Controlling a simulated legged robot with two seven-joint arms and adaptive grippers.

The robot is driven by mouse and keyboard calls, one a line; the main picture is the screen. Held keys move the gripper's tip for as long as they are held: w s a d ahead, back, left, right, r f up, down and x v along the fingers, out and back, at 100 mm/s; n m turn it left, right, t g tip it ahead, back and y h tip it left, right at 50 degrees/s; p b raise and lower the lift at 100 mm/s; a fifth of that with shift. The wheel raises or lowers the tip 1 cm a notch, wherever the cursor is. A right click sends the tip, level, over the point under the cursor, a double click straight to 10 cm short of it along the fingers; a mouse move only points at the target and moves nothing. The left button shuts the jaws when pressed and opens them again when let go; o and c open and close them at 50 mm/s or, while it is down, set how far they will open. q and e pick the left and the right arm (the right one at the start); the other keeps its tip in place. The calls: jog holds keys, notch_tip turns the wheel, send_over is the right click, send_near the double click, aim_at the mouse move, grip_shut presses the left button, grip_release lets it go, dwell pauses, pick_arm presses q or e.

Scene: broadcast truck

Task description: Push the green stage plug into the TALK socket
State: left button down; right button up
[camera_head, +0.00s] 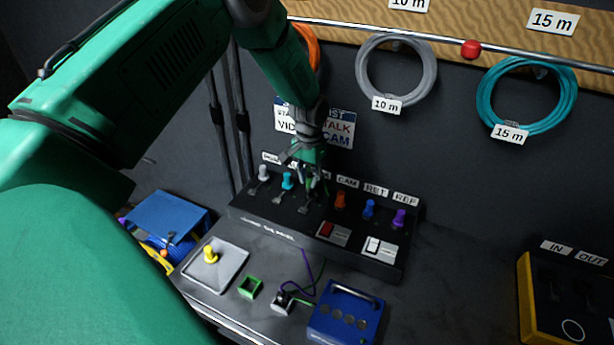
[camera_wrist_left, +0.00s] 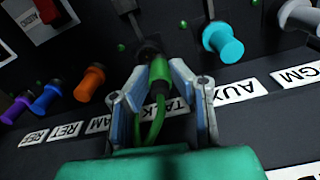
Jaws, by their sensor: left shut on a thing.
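My left gripper (camera_head: 309,182) reaches down to the socket panel (camera_head: 270,227) from above. In the left wrist view my left gripper (camera_wrist_left: 160,92) is shut on the green plug (camera_wrist_left: 159,70), with its green cable looping back between the fingers. The plug's tip points at the dark socket (camera_wrist_left: 147,47) above the partly covered TALK label (camera_wrist_left: 178,108). The tip is at or in the socket opening; I cannot tell how deep it sits. In the head view the arm mostly hides the plug and label. My right gripper is not in view.
Neighbouring sockets hold a cyan plug (camera_head: 287,181) and an orange plug (camera_head: 340,200), close to the gripper. Blue and purple plugs stand further right. A yellow plug (camera_head: 210,254) stands on a grey tray. A blue box (camera_head: 346,312) is in front.

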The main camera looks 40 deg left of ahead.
pick_arm(q)
jog(key=d, duration=0.1)
jog(key=d+r, duration=0.1)
jog(key=d, duration=0.1)
jog(key=shift+d, duration=0.45)
jog(key=shift+a+f, duration=0.2)
jog(key=shift+a, duration=0.3)
jog(key=shift+a+f, duration=0.2)
jog(key=shift+a, duration=0.25)
jog(key=shift+d+r, duration=0.1)
jog(key=shift+d, duration=0.2)
jog(key=shift+d+r, duration=0.2)
jog(key=shift+d, duration=0.3)
jog(key=shift+a, duration=0.65)
jog(key=shift+a+f, duration=0.25)
jog(key=shift+a, duration=0.5)
jog(key=shift+d+r, duration=0.15)
jog(key=shift+d, duration=0.7)
jog(key=shift+a+f+b, duration=0.3)
jog(key=shift+a+f, duration=0.4)
jog(key=shift+f, duration=0.2)
jog(key=shift+d+f, duration=0.2)
jog(key=shift+d, duration=0.2)
jog(key=shift+f, duration=0.2)
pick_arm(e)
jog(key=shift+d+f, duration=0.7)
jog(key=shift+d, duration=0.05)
